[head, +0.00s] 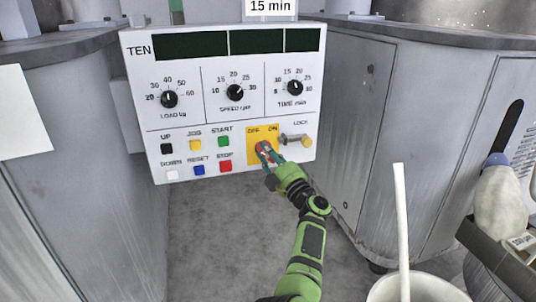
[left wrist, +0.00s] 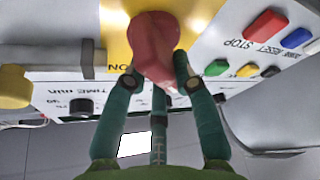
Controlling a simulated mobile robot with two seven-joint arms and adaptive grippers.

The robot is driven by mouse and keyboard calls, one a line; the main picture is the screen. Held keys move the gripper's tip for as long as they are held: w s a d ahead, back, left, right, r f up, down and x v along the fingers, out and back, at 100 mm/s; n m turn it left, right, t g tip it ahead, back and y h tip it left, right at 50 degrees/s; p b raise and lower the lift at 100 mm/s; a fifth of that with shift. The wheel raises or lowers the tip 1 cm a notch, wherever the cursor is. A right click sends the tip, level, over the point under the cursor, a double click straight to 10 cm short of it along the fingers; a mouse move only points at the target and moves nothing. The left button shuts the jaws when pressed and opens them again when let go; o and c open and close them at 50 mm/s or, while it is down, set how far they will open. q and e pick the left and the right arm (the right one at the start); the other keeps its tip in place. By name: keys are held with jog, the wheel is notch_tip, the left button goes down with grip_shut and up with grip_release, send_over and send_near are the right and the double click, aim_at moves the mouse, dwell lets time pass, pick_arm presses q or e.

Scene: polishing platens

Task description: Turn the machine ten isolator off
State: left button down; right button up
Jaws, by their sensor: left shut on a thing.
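The machine ten panel (head: 140,100), marked TEN, faces me in the head view. Its isolator is a red handle (head: 263,147) on a yellow plate (head: 254,131) with OFF and ON lettering, at the panel's lower right. My left gripper (head: 270,158) is at the handle, its fingers shut on it. In the left wrist view the red handle (left wrist: 153,45) sits between the green fingers (left wrist: 153,85), against the yellow plate (left wrist: 115,42). The fingers partly cover the handle, so I cannot tell which mark it points to. My right gripper is not in view.
Left of the isolator are push buttons, with the red STOP button (head: 226,166) closest. A lock with a yellow knob (head: 306,141) is just right. Three dials are above. Grey cabinets flank the panel. A white bucket (head: 425,288) with a stick stands at lower right.

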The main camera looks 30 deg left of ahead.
pick_arm(q)
jog(key=shift+r, duration=0.2)
jog(key=c, duration=1.1)
grip_release()
jog(key=shift+a, duration=0.1)
jog(key=shift+o, duration=0.6)
jog(key=shift+f, duration=0.1)
jog(key=shift+f, duration=0.1)
